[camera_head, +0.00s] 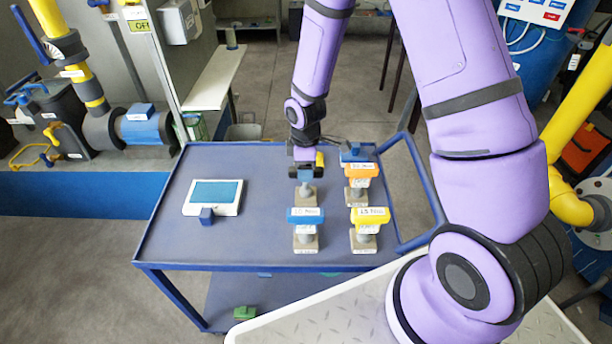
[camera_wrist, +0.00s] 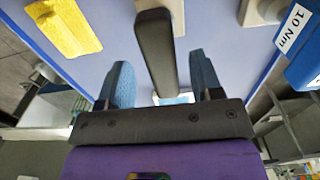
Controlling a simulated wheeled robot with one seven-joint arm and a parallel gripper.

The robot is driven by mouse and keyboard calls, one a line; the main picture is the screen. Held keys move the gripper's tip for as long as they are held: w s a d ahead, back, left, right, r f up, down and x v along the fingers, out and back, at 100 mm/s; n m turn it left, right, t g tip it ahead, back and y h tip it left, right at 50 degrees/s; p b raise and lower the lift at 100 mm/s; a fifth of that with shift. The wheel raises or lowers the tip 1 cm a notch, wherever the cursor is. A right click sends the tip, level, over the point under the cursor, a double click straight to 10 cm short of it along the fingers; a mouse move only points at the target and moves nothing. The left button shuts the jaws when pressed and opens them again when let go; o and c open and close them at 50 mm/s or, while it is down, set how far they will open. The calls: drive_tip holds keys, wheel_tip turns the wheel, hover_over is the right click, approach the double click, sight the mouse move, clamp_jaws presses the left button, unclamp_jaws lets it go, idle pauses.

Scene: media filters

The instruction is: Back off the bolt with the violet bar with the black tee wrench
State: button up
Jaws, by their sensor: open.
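The black tee wrench (camera_head: 306,172) stands upright in a light stand on the blue cart, in the back left of a group of tee wrenches. My gripper (camera_head: 305,160) is directly over its handle. In the wrist view the black bar (camera_wrist: 155,45) runs between the two blue fingers of my gripper (camera_wrist: 163,85), which are apart with a gap on each side. I cannot tell whether the fingers reach fully down past the bar. I cannot make out a bolt with a violet bar in either view.
Close by stand a blue wrench marked 10 Nm (camera_head: 305,215), a yellow one marked 15 Nm (camera_head: 369,216) and an orange one (camera_head: 360,171). A tablet (camera_head: 213,190) lies on the cart's left; the front left top is clear.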

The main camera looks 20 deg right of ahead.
drive_tip(key=shift+s+f, duration=0.15)
drive_tip(key=shift+f, duration=1.75)
clamp_jaws()
drive_tip(key=shift+r, duration=0.1)
drive_tip(key=shift+r, duration=4.95)
drive_tip(key=c, duration=0.6)
unclamp_jaws()
clamp_jaws()
